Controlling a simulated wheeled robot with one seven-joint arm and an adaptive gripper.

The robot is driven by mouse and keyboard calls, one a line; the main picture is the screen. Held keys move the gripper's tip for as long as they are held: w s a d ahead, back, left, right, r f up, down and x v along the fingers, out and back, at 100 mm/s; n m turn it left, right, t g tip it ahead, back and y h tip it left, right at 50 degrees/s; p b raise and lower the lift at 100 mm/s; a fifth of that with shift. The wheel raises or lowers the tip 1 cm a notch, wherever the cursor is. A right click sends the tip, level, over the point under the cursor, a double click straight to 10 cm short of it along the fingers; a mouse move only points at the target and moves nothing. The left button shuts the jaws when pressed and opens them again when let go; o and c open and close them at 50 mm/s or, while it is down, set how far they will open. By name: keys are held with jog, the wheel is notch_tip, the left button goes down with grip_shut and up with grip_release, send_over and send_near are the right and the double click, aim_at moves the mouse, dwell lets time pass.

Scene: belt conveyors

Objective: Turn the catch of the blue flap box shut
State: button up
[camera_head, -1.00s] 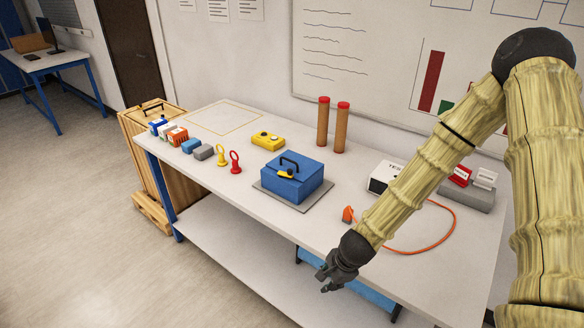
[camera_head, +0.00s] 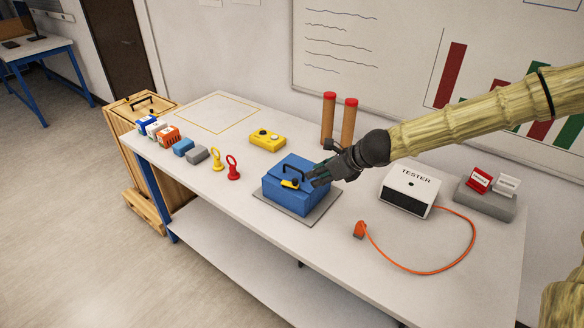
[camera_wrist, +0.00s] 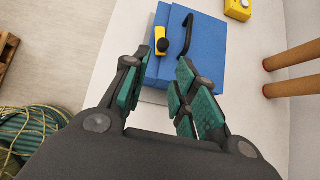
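The blue flap box (camera_head: 292,205) sits on a grey plate (camera_head: 322,212) on the bench, its lid down. A black handle stands on the lid. The yellow catch (camera_head: 290,184) with a dark knob is at the front edge of the lid; in the wrist view the catch (camera_wrist: 160,42) lies left of the handle (camera_wrist: 177,32). My gripper (camera_head: 316,177) is at the right side of the box top in the head view. In the wrist view my gripper (camera_wrist: 163,85) has its fingers apart and empty, with the catch just beyond the fingertips. I cannot tell whether it touches anything.
A white tester (camera_head: 408,190) with an orange cable (camera_head: 470,240) stands to the right. A yellow button box (camera_head: 267,140) and two brown posts (camera_head: 348,122) stand behind. Yellow and red rings (camera_head: 233,170) and small blocks stand left.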

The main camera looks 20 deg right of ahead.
aim_at(295, 180)
jog(key=w+a+f, duration=0.2)
jog(key=w, duration=0.1)
jog(key=shift+f, duration=0.1)
jog(key=shift+p+x, duration=0.35)
jog(key=shift+x, duration=2.65)
jog(key=shift+w, duration=0.15)
grip_shut()
